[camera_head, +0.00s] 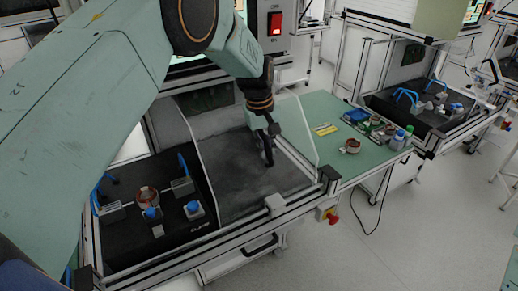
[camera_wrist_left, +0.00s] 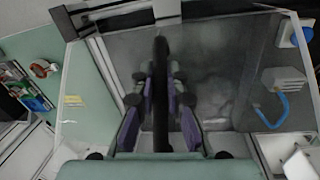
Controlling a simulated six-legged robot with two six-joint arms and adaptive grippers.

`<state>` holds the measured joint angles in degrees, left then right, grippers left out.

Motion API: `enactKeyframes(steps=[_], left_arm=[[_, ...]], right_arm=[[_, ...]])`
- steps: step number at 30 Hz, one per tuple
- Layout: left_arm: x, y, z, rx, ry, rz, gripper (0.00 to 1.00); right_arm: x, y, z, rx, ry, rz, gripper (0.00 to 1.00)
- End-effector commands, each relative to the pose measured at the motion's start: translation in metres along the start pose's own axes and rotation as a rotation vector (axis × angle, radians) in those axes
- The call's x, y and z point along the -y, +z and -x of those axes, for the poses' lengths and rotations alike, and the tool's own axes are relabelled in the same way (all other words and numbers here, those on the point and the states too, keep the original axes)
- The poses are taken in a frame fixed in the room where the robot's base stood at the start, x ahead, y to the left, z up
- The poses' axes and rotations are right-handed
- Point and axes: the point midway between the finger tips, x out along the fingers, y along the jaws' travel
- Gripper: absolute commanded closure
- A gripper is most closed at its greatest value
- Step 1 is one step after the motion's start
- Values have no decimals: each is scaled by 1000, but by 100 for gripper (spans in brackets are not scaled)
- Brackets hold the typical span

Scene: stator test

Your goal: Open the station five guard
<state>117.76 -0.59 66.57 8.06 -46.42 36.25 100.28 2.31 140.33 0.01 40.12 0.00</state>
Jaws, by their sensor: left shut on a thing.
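The guard (camera_head: 232,185) is a smoky clear cover with pale-edged side panes on the middle station of the bench. It also fills much of the left wrist view (camera_wrist_left: 220,75). A black upright bar, seemingly the guard's handle (camera_wrist_left: 161,132), stands between my purple-padded fingers. My left gripper (camera_head: 267,158) reaches down over the guard; in the left wrist view the gripper (camera_wrist_left: 160,85) is shut on the bar. The far end of the bar is hard to make out. I cannot tell how far open the guard stands. My right gripper is not in view.
Left of the guard, a black fixture plate (camera_head: 175,228) holds a copper-wound stator (camera_head: 147,197) and blue-topped blocks. On the right, a green table (camera_head: 325,108) carries several small parts. My left arm hides much of the left side.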

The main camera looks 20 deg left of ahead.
Motion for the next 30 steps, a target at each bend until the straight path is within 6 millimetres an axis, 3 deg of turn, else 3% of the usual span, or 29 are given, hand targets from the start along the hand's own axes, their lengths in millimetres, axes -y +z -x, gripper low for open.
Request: enactKeyframes(steps=[20,21,28,30], left_arm=[[-2,0,-1,-2,0,0,100],[-2,0,-1,-2,-1,-1,84],[-3,0,-1,0,-1,0,64],[-4,0,-1,0,-2,0,64]], right_arm=[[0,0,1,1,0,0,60],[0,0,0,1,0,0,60],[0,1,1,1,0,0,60],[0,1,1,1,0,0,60]])
